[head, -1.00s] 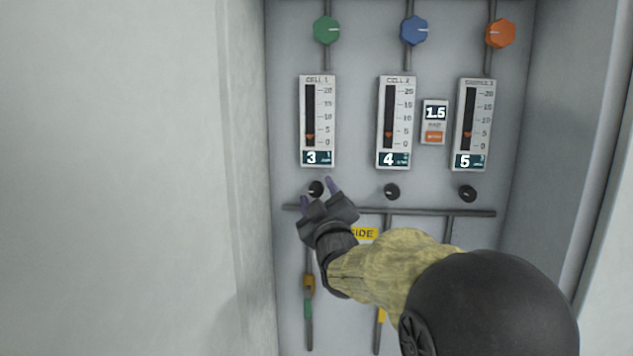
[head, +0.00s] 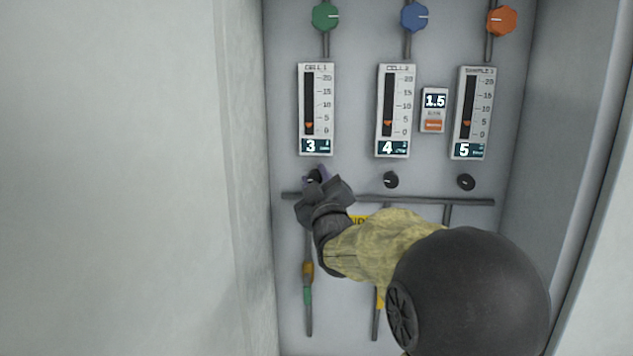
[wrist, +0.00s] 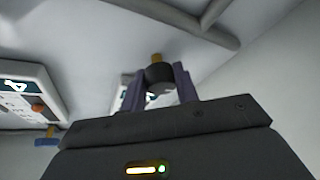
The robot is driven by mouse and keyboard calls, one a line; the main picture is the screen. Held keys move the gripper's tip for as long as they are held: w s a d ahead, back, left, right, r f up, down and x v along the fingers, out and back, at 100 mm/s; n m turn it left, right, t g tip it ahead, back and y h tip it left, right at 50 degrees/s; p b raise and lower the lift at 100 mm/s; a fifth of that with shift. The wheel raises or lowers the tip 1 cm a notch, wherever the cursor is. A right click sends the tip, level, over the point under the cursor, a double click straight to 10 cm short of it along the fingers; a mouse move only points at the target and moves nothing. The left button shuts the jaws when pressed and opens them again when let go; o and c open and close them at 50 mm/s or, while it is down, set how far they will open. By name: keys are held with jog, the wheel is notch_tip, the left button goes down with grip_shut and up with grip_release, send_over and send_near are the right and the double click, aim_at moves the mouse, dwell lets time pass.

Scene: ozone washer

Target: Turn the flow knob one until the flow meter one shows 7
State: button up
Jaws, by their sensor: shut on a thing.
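Flow meter one, labelled CELL 1 (head: 316,108), is the leftmost white gauge in the head view. Its display reads 3 and its orange marker sits low on the scale. Flow knob one (head: 313,176) is the small black knob below it, partly hidden by my gripper (head: 316,176). In the wrist view my gripper (wrist: 161,86) has its two purple fingers on either side of the black knob (wrist: 160,76), shut on it. The knob's brass stem shows behind it.
The CELL 2 meter (head: 396,110) reads 4 and the SAMPLE meter (head: 472,112) reads 5, each with a black knob below. A small box (head: 434,110) shows 1.5. A horizontal pipe (head: 440,201) runs just below the knobs. Cabinet walls close both sides.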

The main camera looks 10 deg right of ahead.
jog(key=shift+f+m+b, duration=0.25)
jog(key=shift+m+b, duration=0.05)
jog(key=shift+b, duration=0.3)
jog(key=m+b, duration=0.1)
jog(key=h+b, duration=0.1)
jog(key=b, duration=0.1)
jog(key=shift+a+f+m, duration=0.1)
jog(key=shift+f+m, duration=0.1)
jog(key=shift+m, duration=0.2)
jog(key=m+h+b, duration=0.2)
jog(key=m+b, duration=0.1)
jog(key=b, duration=0.2)
jog(key=shift+m+t, duration=0.4)
jog(key=m+h+b, duration=0.2)
jog(key=m, duration=0.1)
jog(key=shift+a+m+h+b, duration=0.1)
jog(key=shift+m+h+b, duration=0.2)
jog(key=shift+m, duration=0.1)
jog(key=shift+r+m+g+h+b, duration=0.1)
jog(key=shift+m+g+h+b, duration=0.4)
jog(key=shift+m, duration=0.8)
jog(key=shift+r+m+g+h+b, duration=0.1)
jog(key=shift+m+h+b, duration=0.1)
jog(key=shift+m+h, duration=0.85)
jog(key=shift+m, duration=0.45)
jog(key=o, duration=1)
jog(key=shift+r, duration=0.15)
jog(key=shift+c, duration=0.2)
